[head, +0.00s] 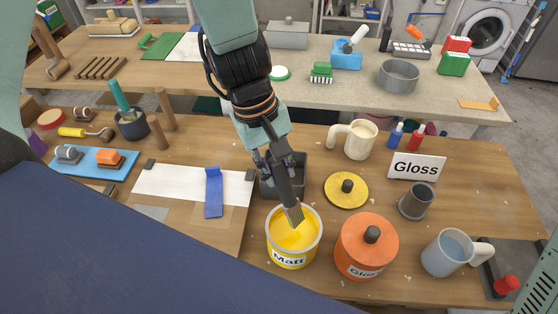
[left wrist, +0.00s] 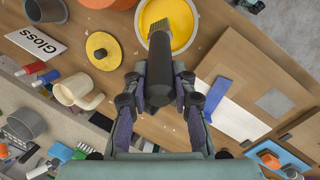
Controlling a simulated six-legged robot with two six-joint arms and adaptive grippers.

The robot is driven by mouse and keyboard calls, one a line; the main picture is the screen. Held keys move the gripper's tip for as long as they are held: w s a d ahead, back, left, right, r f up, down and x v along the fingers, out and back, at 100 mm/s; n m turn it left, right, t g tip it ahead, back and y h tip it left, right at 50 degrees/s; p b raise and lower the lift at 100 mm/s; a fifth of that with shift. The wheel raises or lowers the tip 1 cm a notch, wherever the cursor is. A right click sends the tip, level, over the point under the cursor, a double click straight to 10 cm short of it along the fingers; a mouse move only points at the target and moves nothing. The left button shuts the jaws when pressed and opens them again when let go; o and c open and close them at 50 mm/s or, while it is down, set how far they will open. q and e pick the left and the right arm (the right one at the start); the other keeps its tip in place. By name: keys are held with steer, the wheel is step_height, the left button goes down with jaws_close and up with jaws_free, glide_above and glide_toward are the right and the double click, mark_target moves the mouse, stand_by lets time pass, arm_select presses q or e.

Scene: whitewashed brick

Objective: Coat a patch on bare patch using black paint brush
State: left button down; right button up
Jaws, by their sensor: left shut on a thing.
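My left gripper (head: 276,160) is shut on the handle of a black paint brush (head: 285,180). The brush points down, its bristles over the open yellow can marked Matt (head: 290,258). In the left wrist view the dark handle (left wrist: 159,75) runs between the fingers, and the bristles overlap the yellow paint (left wrist: 185,22). I cannot tell whether they touch the paint. Left of the can lies a panel with a white strip (head: 165,183), bare wood and a greyish patch (head: 150,212). A blue strip (head: 213,192) lies across it. My right gripper is not in view.
An orange can marked Gloss (head: 366,247) stands right of the yellow can. A yellow lid (head: 346,190), cream mug (head: 353,138), grey cup (head: 416,201) and Gloss sign (head: 416,168) are nearby. A grey container (head: 299,178) is behind the brush.

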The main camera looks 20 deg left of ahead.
mark_target(287, 194)
arm_select(q)
steer(key=shift+s+d+f+b, duration=0.1)
steer(key=shift+s+f+b, duration=0.35)
steer(key=shift+f+b, duration=0.1)
steer(key=f+b, duration=0.2)
steer(key=f, duration=0.1)
steer(key=f+b, duration=0.1)
steer(key=b, duration=0.1)
steer(key=shift+w+f, duration=0.3)
steer(key=shift+s, duration=0.2)
steer(key=shift+w+f, duration=0.2)
steer(key=shift+f, duration=0.05)
steer(key=shift+s+a+f+b, duration=0.1)
steer(key=shift+s+a+b, duration=0.1)
steer(key=shift+b, duration=0.15)
steer(key=shift+w+f, duration=0.1)
steer(key=shift+w, duration=0.05)
stand_by(1.0)
